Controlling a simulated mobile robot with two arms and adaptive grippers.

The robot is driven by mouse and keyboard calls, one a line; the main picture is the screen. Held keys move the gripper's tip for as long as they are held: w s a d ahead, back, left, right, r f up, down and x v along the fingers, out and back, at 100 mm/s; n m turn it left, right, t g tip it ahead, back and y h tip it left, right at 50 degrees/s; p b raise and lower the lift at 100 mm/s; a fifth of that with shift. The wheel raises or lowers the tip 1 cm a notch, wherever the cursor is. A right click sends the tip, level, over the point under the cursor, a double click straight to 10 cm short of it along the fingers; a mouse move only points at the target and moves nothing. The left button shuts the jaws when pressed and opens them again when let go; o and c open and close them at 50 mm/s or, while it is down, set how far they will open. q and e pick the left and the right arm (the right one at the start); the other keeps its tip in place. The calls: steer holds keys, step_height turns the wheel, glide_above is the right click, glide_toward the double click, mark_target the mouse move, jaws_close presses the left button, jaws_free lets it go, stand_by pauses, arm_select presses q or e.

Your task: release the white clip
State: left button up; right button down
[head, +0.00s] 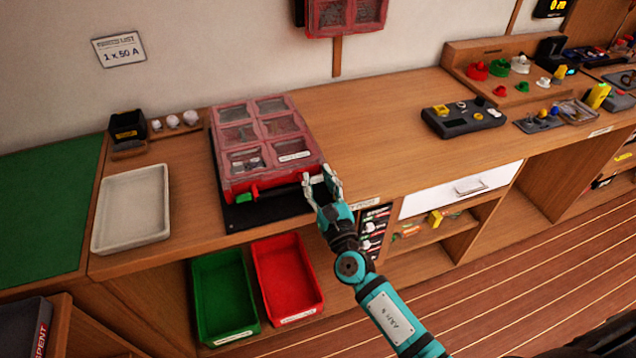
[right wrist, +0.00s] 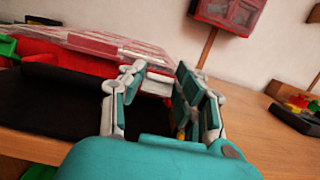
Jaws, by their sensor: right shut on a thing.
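A red case (head: 290,165) with a clear, compartmented lid lies closed on a black mat (head: 262,214). My right gripper (head: 322,186) is at the case's front right corner. Its fingers are shut on the white clip (right wrist: 156,84), a small pale piece between the fingertips in the right wrist view (right wrist: 157,92). The fingers hide most of the clip, and I cannot tell whether it is latched. A green clip (head: 227,193) shows at the front left of the case. My left gripper is not in view.
A pale empty tray (head: 101,240) lies left of the case. Green (head: 205,320) and red (head: 271,305) bins stand below the bench edge. A dark control box (head: 463,122) stands farther right. The bench (head: 375,120) between case and box is clear.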

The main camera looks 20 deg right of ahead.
steer(key=c, duration=1)
jaws_free()
steer(key=s+f, duration=0.2)
steer(key=s, duration=1)
steer(key=shift+d, duration=0.2)
